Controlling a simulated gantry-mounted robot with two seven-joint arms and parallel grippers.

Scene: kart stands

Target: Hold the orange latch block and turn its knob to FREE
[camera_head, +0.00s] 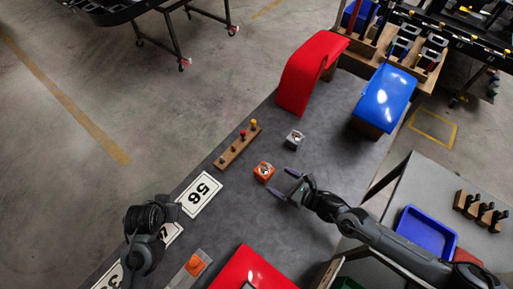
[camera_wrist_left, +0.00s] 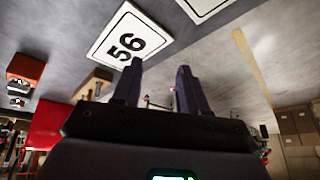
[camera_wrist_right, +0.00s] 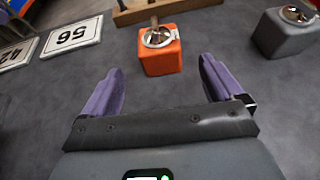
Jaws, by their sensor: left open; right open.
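The orange latch block (camera_head: 264,171) stands on the dark grey table. A round silver knob (camera_wrist_right: 158,37) with an upright handle sits on its top; its setting is too small to read. My right gripper (camera_head: 283,183) is open and empty just beside the block, which stands ahead of and between the purple fingers in the right wrist view (camera_wrist_right: 160,88). My left gripper is open and empty over the table's left side, well apart from the block; its fingers show in the left wrist view (camera_wrist_left: 160,68), where the block (camera_wrist_left: 25,68) is at the left edge.
A grey block (camera_head: 294,139) with a similar knob stands behind the orange one. A wooden peg strip (camera_head: 237,147) lies to the left. The white 56 plate (camera_head: 199,194) lies near my left arm. Red (camera_head: 301,78) and blue (camera_head: 384,97) kart panels stand farther back.

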